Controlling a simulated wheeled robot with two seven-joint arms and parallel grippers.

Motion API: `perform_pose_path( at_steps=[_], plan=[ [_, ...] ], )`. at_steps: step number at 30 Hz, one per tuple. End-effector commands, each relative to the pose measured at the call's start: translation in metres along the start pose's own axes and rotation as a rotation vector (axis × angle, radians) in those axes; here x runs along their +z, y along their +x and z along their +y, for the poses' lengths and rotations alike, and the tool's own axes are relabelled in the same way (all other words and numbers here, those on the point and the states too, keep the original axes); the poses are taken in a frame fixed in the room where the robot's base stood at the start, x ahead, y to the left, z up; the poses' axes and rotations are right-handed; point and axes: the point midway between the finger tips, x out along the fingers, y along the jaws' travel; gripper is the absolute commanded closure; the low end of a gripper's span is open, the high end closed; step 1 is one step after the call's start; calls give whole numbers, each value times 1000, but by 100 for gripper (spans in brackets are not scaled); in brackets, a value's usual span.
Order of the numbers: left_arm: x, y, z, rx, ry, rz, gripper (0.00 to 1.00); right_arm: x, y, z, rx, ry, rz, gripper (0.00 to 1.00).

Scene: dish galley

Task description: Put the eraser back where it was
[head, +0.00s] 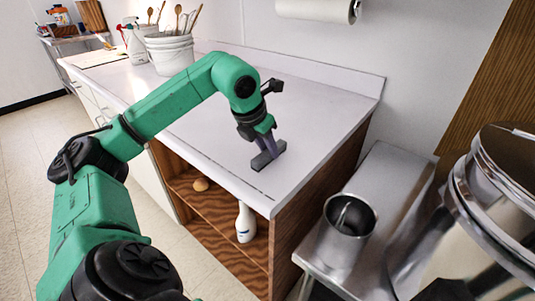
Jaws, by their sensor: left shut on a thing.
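The eraser (268,156) is a small dark grey block. It is at my left gripper (266,145), above or on the white countertop (310,130) near its front right part. My left gripper points down and is shut on the eraser. I cannot tell whether the eraser touches the counter. My right gripper is not in view.
White buckets (171,55) with wooden utensils and a spray bottle (134,42) stand at the counter's far left. A white bottle (245,222) is on the shelf below. A metal pot (346,222) sits on a steel table at right. The counter around the eraser is clear.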

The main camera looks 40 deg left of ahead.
Motion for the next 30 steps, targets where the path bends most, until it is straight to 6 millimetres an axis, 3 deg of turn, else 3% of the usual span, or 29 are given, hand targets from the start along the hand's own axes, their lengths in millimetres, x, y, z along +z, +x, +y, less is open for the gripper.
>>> perform_pose_path(
  at_steps=[3,4,6,17,20,27,30],
  plan=[
    [-2,2,0,0,1,11,100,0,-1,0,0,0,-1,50],
    [-2,2,0,0,1,11,57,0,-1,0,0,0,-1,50],
    [-2,1,0,0,1,11,39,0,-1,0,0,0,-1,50],
    [0,-6,0,0,0,6,39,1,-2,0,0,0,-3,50],
    [1,-24,0,0,0,3,39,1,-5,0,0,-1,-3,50],
    [2,-92,0,0,0,3,39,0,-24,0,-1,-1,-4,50],
    [2,-111,0,-1,0,5,39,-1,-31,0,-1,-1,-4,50]
  ],
)
